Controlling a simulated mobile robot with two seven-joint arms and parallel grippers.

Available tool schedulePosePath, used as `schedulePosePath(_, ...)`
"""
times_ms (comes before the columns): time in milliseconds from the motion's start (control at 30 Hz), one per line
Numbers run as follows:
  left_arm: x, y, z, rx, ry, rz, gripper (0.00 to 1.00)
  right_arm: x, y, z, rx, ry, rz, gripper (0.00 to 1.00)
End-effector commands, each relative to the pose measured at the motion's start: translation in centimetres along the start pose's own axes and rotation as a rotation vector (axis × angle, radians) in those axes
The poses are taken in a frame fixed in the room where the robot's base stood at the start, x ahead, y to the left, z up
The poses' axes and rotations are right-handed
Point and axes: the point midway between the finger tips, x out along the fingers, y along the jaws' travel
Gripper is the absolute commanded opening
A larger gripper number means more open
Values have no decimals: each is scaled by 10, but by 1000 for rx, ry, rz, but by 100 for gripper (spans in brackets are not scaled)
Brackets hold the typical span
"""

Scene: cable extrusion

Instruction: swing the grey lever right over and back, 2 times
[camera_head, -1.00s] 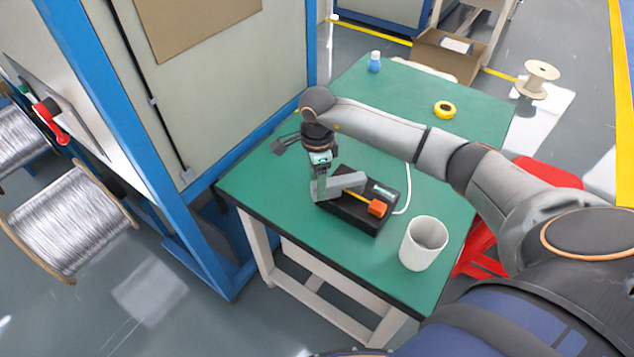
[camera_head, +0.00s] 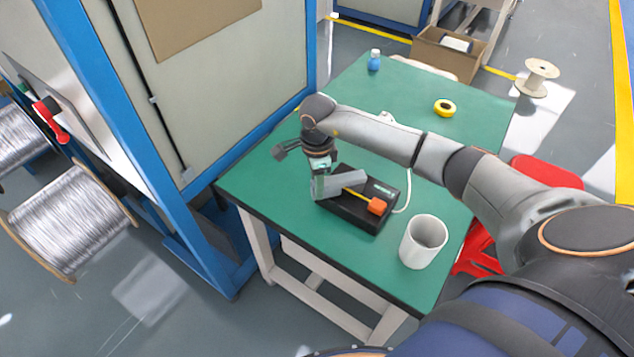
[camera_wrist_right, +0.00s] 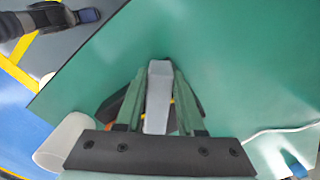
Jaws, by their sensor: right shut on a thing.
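A black device (camera_head: 352,215) sits on the green table, with an orange block (camera_head: 377,206) at its front end and a yellow strip leading to it. A grey lever (camera_head: 349,181) lies slanted above the device. My right gripper (camera_head: 322,186) is over the device's left end. In the right wrist view the grey lever (camera_wrist_right: 158,95) stands between the two fingers of my right gripper (camera_wrist_right: 159,88), which is shut on it. The fingers partly hide the device there. My left gripper is not in view.
A white cup (camera_head: 423,242) stands near the table's front right edge. A yellow tape roll (camera_head: 445,108) and a blue bottle (camera_head: 374,61) are farther back on the green table (camera_head: 285,210). A white cable runs beside the device. A blue-framed cabinet (camera_head: 225,75) borders the left.

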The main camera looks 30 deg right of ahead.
Motion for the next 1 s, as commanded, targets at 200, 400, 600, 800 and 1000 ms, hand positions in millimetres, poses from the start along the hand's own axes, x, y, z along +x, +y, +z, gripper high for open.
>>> schedulePosePath(200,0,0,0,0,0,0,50,0,0,0,0,0,0,0)
schedulePosePath(400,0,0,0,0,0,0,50,0,0,0,0,0,0,0)
schedulePosePath(600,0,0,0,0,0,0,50,-1,0,0,0,0,0,0)
schedulePosePath(800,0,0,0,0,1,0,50,-1,0,0,0,0,0,0)
schedulePosePath(1000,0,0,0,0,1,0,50,-1,0,0,0,0,0,0)
